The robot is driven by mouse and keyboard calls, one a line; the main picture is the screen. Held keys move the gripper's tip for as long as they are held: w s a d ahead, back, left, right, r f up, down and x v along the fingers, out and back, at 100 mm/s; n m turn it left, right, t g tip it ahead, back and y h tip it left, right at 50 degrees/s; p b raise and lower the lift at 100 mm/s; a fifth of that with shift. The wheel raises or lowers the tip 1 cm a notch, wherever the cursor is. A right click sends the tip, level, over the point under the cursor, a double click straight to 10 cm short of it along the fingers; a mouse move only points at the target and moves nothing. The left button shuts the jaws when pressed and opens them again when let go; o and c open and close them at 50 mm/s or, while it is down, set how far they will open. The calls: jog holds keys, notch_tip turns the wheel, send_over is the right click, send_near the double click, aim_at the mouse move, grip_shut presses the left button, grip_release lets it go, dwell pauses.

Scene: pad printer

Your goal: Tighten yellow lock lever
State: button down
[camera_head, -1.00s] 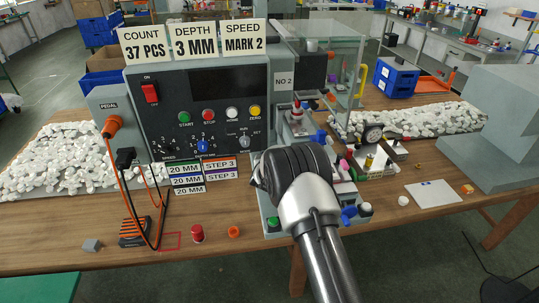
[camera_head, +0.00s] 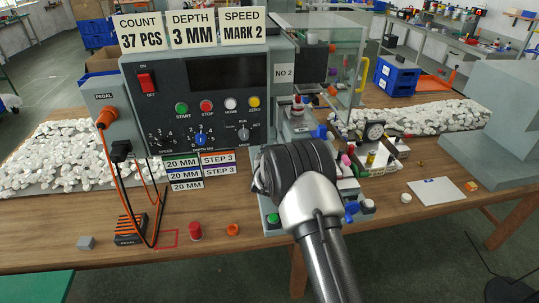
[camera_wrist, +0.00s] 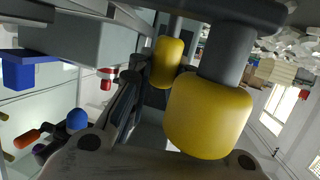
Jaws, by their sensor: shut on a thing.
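In the wrist view a large yellow knob (camera_wrist: 208,115) on a dark grey stem is close to the camera. A smaller yellow knob (camera_wrist: 166,62) on a thinner stem shows just behind it, to its left. I cannot tell for certain which one belongs to the lock lever. The grey body of my gripper (camera_wrist: 165,155) fills the bottom of the wrist view, right at the large knob. Its fingertips are not clearly seen. In the head view my dark wrist covers the gripper and the lever, in front of the pad printer (camera_head: 283,100).
The control panel (camera_head: 220,105) stands left of my wrist. A dial gauge (camera_head: 375,130) and small bottles in a tray stand to the right. A red cap (camera_head: 195,231) and an orange ring (camera_head: 233,230) lie at the table's front. A white card (camera_head: 437,191) lies at the right.

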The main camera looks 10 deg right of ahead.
jog(key=c, duration=1.4)
grip_release()
jog(key=shift+c, duration=0.2)
jog(key=shift+s, duration=0.1)
jog(key=v, duration=1.2)
jog(key=s+a+r+g+p, duration=0.1)
jog(key=s+r+p, duration=0.3)
jog(key=b+x, duration=0.1)
jog(key=x, duration=0.4)
jog(key=b+x, duration=0.2)
jog(key=x, duration=0.4)
jog(key=f+b+x, duration=0.1)
jog(key=x, duration=0.5)
jog(key=shift+a+f, duration=0.15)
